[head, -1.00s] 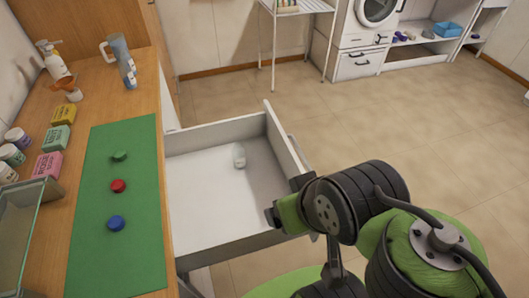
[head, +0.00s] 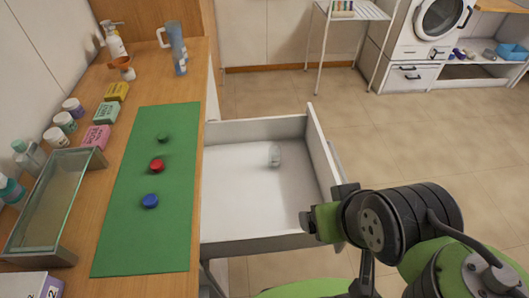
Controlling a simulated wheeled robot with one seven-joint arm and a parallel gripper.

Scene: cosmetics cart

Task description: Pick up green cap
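The green cap (head: 163,139) lies on the green mat (head: 140,240) on the wooden counter, hard to pick out against the mat. A red cap (head: 156,166) and a blue cap (head: 150,201) lie on the same mat, nearer to me. My gripper (head: 307,222) is at the front right of the open drawer, well to the right of the green cap and apart from it. Its fingers are small and mostly hidden by the wrist, so I cannot tell whether they are open.
The white drawer (head: 235,235) stands open beside the counter, with a small clear object (head: 274,155) inside. A glass tray (head: 85,205), several jars and soap boxes line the mat's left. A blue-grey mug (head: 175,48) and pump bottle (head: 114,40) stand behind.

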